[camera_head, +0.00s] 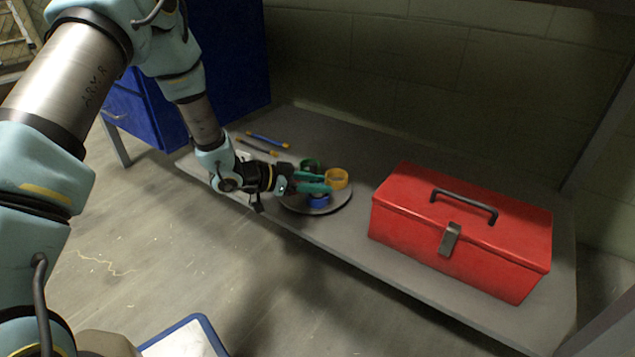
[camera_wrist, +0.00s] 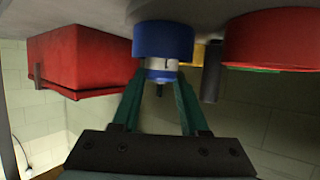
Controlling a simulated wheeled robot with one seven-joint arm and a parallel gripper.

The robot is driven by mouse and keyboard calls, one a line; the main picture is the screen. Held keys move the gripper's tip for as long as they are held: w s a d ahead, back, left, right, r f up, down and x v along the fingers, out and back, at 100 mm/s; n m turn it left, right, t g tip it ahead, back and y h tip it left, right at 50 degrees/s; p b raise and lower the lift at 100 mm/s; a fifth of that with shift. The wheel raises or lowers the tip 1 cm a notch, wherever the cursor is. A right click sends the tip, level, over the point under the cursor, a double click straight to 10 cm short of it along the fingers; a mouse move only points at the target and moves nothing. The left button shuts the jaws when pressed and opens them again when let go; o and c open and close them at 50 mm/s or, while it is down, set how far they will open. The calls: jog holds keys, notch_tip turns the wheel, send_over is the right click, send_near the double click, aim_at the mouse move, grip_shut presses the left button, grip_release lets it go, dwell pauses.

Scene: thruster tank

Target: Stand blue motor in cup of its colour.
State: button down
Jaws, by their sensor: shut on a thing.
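The blue motor (camera_wrist: 160,64) is a silver cylinder with a blue end and a dark shaft. In the wrist view, which looks upside down, it is in line with the blue cup (camera_wrist: 163,38), its far end apparently inside the cup. How deep it sits is hidden. My gripper (camera_wrist: 160,78) is shut on the motor, with a teal finger on each side. In the head view, my gripper (camera_head: 328,188) is over the round grey tray (camera_head: 340,209), and the blue cup (camera_head: 318,201) shows just below the fingers. The motor is not discernible there.
A green cup (camera_head: 309,164) and a yellow cup (camera_head: 336,178) are also on the tray. A red cup (camera_wrist: 275,42) and a grey post (camera_wrist: 211,82) show in the wrist view. A red toolbox (camera_head: 460,230) stands to the right. Thin tools (camera_head: 268,140) lie behind my wrist.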

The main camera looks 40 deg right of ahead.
jog(key=shift+c, duration=1.7)
grip_release()
jog(key=p+v, duration=0.4)
jog(key=v, duration=0.7)
